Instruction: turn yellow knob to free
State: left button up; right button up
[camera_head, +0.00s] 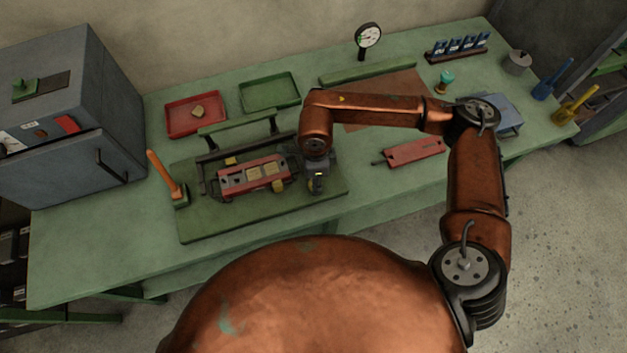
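A red carriage (240,181) with pale yellow pads sits among dark rails on a green base plate (210,226). Small yellow parts show at its back (231,160) and at its right end (279,186); I cannot tell for sure which is the yellow knob. My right gripper (317,188) points down at the right end of the carriage. Yellow shows right at its fingers, but I cannot tell whether this is the knob or whether they grip it. The wrist hides part of the fixture. My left gripper is not in view.
An orange lever (163,171) stands at the plate's left. Behind are a red tray (181,117), a green tray (266,93) and a dial gauge (368,37). A loose red block (413,152) lies right. A grey cabinet (62,100) borders the bench's left.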

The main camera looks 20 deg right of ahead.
jog(key=shift+n+b, duration=0.7)
jog(key=shift+n, duration=0.4)
jog(key=o, duration=1.1)
jog(key=shift+o, duration=0.2)
jog(key=shift+r, duration=0.1)
notch_tip(320, 180, up, 12)
